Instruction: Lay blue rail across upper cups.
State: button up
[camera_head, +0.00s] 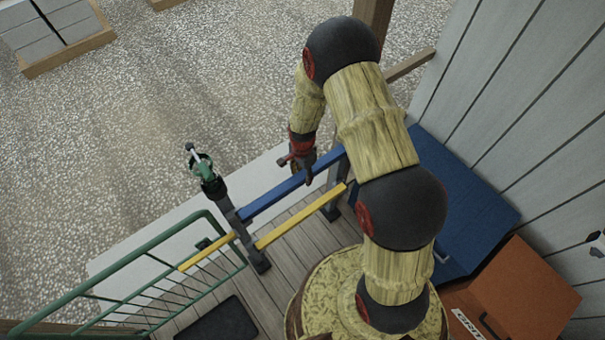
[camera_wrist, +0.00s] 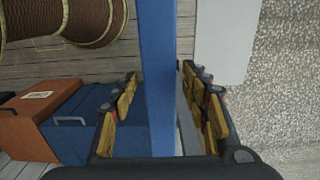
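The blue rail (camera_head: 275,197) slants between the tops of two dark posts, the left post (camera_head: 246,238) and the right post (camera_head: 333,208). Its left end meets the top of the left post. Its right end is at the right post, where the cup is too small to make out. My gripper (camera_head: 301,170) is over the right half of the rail. In the wrist view the blue rail (camera_wrist: 158,80) runs between my two spread fingers (camera_wrist: 160,75), with a narrow gap showing on each side. A yellow rail (camera_head: 300,217) spans lower on the posts.
A green railing (camera_head: 130,257) stands at the left, and a green-topped fitting (camera_head: 203,167) is near the left post. A blue box (camera_head: 465,215) and an orange box (camera_head: 520,295) stand right by the wall. Gravel lies beyond.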

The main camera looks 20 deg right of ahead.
jog(key=shift+o, duration=0.2)
notch_tip(320, 180, up, 12)
dwell(0.6)
dwell(0.5)
jog(key=s+r+n+t+b, duration=0.2)
jog(key=s+r+n+b, duration=0.4)
jog(key=s+b, duration=0.5)
jog(key=s+r+n+t+b, duration=0.3)
jog(key=s+r+n+b, duration=0.3)
jog(key=s+b, duration=0.5)
jog(key=shift+n+t, duration=0.3)
jog(key=shift+n, duration=0.9)
